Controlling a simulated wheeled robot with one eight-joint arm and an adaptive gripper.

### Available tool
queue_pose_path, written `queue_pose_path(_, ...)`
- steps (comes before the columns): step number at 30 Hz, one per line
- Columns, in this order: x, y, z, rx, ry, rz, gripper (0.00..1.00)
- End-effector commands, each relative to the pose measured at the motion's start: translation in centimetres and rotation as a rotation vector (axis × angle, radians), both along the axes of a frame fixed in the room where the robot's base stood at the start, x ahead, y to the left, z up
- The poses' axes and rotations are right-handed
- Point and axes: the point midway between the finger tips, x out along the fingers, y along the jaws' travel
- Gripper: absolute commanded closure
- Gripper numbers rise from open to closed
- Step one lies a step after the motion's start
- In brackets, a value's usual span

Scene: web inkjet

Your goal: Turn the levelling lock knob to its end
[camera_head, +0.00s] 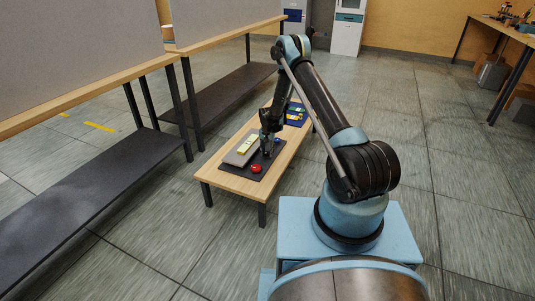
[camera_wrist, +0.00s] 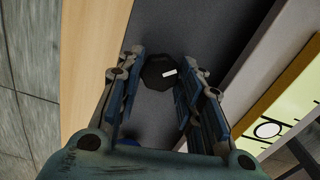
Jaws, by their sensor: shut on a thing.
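The dark, many-sided knob (camera_wrist: 153,73) with a short white mark shows in the wrist view, on a dark grey panel (camera_wrist: 190,25). My gripper (camera_wrist: 165,75) is shut on the knob, one finger on its left and one on its right. The white mark points to the right and slightly up in that view. In the head view my gripper (camera_head: 267,148) reaches down to the panel on a low wooden table (camera_head: 228,182); the knob is hidden there or too small to tell.
A red round button (camera_head: 256,168) stands at the panel's near end. A grey box with a yellow-green label (camera_head: 247,144) lies left of my gripper; the label also shows in the wrist view (camera_wrist: 292,92). Blue items (camera_head: 296,116) lie at the far end. Workbenches (camera_head: 150,62) stand to the left.

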Motion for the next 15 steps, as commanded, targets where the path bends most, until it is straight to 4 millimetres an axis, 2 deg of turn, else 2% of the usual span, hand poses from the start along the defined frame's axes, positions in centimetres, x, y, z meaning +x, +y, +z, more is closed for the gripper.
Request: queue_pose_path(15,-0.19,-0.05,-0.02,-0.003,0.004,-0.471,0.90)
